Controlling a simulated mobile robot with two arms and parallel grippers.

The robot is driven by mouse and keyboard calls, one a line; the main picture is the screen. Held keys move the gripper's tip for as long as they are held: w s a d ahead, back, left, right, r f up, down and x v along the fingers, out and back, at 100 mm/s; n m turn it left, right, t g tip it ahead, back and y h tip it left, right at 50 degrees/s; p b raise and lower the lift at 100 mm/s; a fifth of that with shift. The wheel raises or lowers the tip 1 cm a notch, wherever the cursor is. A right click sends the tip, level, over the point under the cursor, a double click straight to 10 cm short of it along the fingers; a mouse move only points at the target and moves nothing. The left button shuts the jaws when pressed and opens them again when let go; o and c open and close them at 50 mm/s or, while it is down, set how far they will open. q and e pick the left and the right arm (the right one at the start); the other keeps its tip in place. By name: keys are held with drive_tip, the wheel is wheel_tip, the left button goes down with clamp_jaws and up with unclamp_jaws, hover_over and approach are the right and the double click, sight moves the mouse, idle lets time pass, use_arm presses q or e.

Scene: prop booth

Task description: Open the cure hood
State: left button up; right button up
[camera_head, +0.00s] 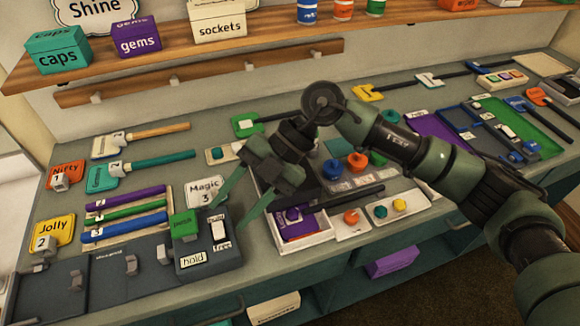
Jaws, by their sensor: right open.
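No label reading "cure hood" is legible, so I cannot tell for sure which thing is the hood. A dark grey box (208,262) stands at the bench front, with a green block (184,224) at its left, a white switch (219,230) and a "hold" label (193,258). My right gripper (227,216) reaches down from the right with two green fingers spread, empty, over or close to the box's right side. I cannot tell if it touches. A dark case (265,180) behind the fingers is partly hidden by them. My left gripper is out of view.
Dark low panels (95,283) with grey handles lie left of the box. Colored rods (125,216) lie in a rack behind. An open tray (303,231) with a purple item and several colored knobs sit to the right. A wooden shelf (170,55) runs above.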

drive_tip(key=w+d+t+h, duration=0.1)
drive_tip(key=w+d+h, duration=0.1)
drive_tip(key=w+d+t+h, duration=0.1)
drive_tip(key=w+h, duration=0.1)
drive_tip(key=w+d+t+h, duration=0.1)
drive_tip(key=w+d, duration=0.1)
drive_tip(key=w, duration=0.1)
drive_tip(key=shift+d+r+m+h, duration=0.2)
drive_tip(key=shift+d+m+h, duration=0.1)
drive_tip(key=shift+m+h, duration=0.1)
drive_tip(key=w+d+r+h, duration=0.1)
drive_tip(key=w+d+m+t+h, duration=0.1)
drive_tip(key=d, duration=0.1)
drive_tip(key=w+d+r+t+h, duration=0.1)
drive_tip(key=w, duration=0.1)
drive_tip(key=shift+d+r+p, duration=0.3)
drive_tip(key=shift+w+d+f, duration=0.1)
drive_tip(key=shift+f, duration=0.2)
wheel_tip(320, 180, down, 7)
drive_tip(key=shift+f+p, duration=0.1)
drive_tip(key=shift+p, duration=1.05)
clamp_jaws()
drive_tip(key=shift+w, duration=0.1)
